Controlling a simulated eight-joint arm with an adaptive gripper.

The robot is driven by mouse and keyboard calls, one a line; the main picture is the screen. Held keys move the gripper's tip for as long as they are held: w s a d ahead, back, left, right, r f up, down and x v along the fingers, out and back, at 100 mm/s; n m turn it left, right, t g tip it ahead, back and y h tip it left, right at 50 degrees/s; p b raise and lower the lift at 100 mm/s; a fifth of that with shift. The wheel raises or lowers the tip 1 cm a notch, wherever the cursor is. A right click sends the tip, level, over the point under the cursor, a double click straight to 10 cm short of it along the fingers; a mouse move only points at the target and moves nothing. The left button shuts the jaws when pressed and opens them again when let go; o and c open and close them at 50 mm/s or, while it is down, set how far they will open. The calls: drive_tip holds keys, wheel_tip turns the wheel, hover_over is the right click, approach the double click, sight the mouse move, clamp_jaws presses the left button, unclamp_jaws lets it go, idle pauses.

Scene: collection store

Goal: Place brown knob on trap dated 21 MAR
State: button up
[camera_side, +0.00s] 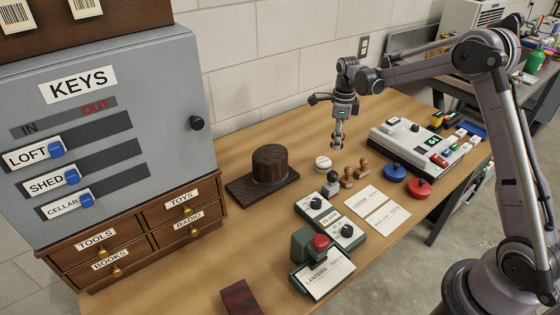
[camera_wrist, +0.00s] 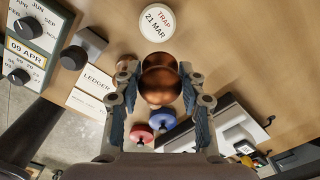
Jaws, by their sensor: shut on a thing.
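My gripper (camera_side: 338,140) is above the wooden table, its fingers pointing down. In the wrist view its fingers close on the sides of a glossy brown knob (camera_wrist: 161,88); the knob's lower part is hidden. The side view barely shows the held thing. The trap (camera_wrist: 157,22) is a round white disc with a red "TRAP" and "21 MAR". It lies on the table past the fingertips; in the side view it is the small white round (camera_side: 322,163), below and slightly left of my gripper. Nothing is seen lying on it.
Date dials (camera_side: 315,204), cards (camera_side: 362,200), red and blue knobs (camera_side: 394,173) and a grey console (camera_side: 395,136) crowd nearby.

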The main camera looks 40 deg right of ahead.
sight(323, 161)
drive_tip(key=w+a+f, duration=0.2)
drive_tip(key=shift+w+a+f, duration=0.1)
drive_tip(key=shift+w+a, duration=0.1)
drive_tip(key=shift+a, duration=0.1)
drive_tip(key=shift+f, duration=1.95)
drive_tip(key=shift+f, duration=0.2)
drive_tip(key=o, duration=1.3)
drive_tip(key=shift+r, duration=0.1)
